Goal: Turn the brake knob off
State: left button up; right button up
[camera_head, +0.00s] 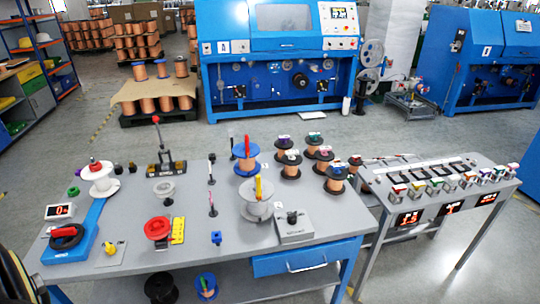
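A grey box (296,231) with a black knob (292,217) on top stands at the right front of the grey workbench, above the blue drawer. It looks like the brake knob, but its label and the knob's pointing direction are too small to read. A small yellow knob-like part (110,248) on a plate sits at the left front of the bench. I cannot tell whether it is a knob. Neither of my grippers shows in the head view.
The workbench (250,225) carries a blue winder base (72,250) with a display (60,211), a red reel (157,228), a grey reel stand (258,208), and several copper spools (336,179). A side table (440,190) with displays stands right. Blue machines stand behind.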

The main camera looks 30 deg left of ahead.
aim_at(291, 218)
jog(key=u, duration=0.65)
jog(key=i, duration=1.05)
jog(key=u, duration=0.85)
